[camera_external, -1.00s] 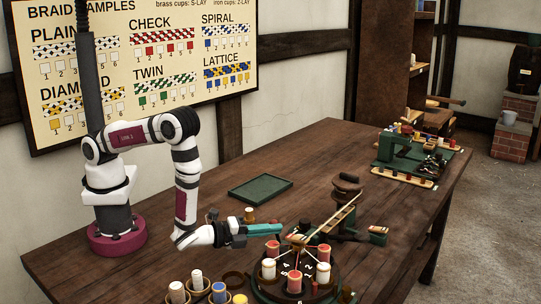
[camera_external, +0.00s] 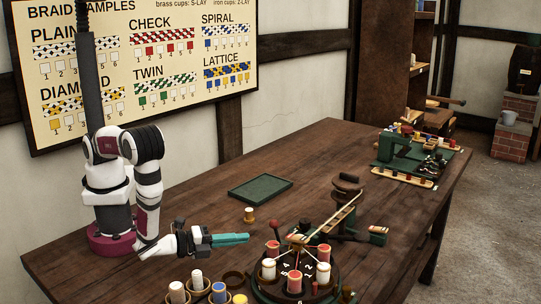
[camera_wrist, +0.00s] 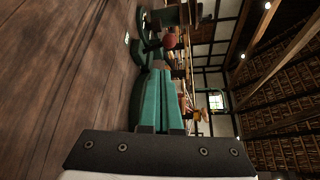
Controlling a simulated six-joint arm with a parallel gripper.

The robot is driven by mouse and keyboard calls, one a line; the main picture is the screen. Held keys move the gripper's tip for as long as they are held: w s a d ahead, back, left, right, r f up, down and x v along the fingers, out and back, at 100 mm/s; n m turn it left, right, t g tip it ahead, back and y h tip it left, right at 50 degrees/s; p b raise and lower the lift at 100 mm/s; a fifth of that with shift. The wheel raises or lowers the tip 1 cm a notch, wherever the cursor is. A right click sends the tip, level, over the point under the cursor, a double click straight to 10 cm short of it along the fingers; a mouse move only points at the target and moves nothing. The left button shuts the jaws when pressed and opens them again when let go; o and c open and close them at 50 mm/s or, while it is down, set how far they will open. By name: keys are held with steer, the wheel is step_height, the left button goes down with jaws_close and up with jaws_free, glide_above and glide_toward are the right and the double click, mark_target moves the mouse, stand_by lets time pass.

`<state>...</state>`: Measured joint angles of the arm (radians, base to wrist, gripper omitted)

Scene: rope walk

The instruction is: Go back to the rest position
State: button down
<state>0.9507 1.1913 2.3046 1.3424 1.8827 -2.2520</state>
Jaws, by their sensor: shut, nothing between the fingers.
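My gripper (camera_external: 246,239) is shut and empty, its teal fingers pointing right above the table. The arm is folded back close to its base at the left. In the wrist view the teal fingers (camera_wrist: 160,95) lie together with nothing between them. The gripper is left of the round braiding stand and apart from it.
The round braiding stand (camera_external: 262,293) carries several red and white bobbins. Several spools stand in front of my gripper, and a lone spool (camera_external: 249,215) stands behind it. A green tray (camera_external: 260,187) lies farther back. A green machine (camera_external: 400,149) stands at the far end.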

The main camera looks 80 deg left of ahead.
steer(key=shift+s+d, duration=0.1)
steer(key=shift+s, duration=0.35)
steer(key=s+a+r+n+g+y, duration=0.3)
steer(key=a+r+n+g+y, duration=0.25)
steer(key=a+r, duration=0.35)
steer(key=s+a+r+n+g+y, duration=0.35)
steer(key=a+r+g, duration=0.35)
steer(key=a, duration=0.3)
steer(key=s+a+r+n+g+h, duration=0.1)
steer(key=s+a+n+g+h, duration=0.1)
steer(key=s+a+n+g, duration=0.3)
steer(key=s+d+r+m+t+h, duration=0.1)
steer(key=s+d+h, duration=0.7)
steer(key=s+h, duration=0.1)
steer(key=shift+d+m+h, duration=0.25)
steer(key=shift+m+h, duration=0.15)
